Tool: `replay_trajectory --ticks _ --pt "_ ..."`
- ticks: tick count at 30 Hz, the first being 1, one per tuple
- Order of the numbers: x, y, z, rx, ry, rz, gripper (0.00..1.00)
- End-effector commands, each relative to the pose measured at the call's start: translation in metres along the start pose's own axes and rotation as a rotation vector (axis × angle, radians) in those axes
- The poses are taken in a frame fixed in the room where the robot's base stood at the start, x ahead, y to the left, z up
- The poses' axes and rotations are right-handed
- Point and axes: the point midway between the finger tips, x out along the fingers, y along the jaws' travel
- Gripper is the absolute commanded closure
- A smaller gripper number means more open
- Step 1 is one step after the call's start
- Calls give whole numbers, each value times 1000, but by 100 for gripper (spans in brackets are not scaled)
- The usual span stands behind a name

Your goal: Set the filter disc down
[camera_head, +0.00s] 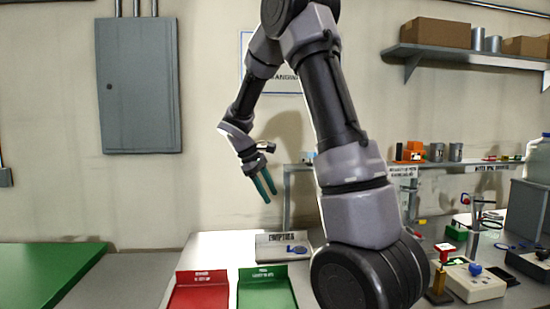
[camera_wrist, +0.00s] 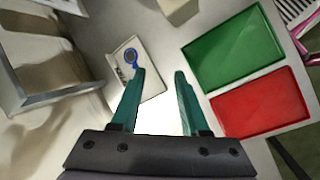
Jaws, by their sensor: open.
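The filter disc appears to be the small blue-rimmed round piece (camera_head: 297,249) lying on a pale labelled tray (camera_head: 264,252) on the bench. In the wrist view the blue-rimmed piece (camera_wrist: 131,56) lies on the pale tray (camera_wrist: 149,84), just beyond the left fingertip. My gripper (camera_head: 266,187) is in the air above the bench, pointing down, with its green fingers apart. In the wrist view my gripper (camera_wrist: 160,72) is open, with nothing between the fingers. The left finger hides part of the tray.
A red tray (camera_head: 199,295) and a green tray (camera_head: 268,291) sit side by side at the front of the bench. A cluttered work area with a pale device (camera_head: 474,284) is at the right. A wall shelf (camera_head: 470,57) holds boxes.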

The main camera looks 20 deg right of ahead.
Motion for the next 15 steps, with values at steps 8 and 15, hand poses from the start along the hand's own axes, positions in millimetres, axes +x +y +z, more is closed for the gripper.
replay_trajectory --ticks 8,15 --pt "-82 -41 85 422 298 -193 55" --pt "-131 -89 145 755 537 -375 55"
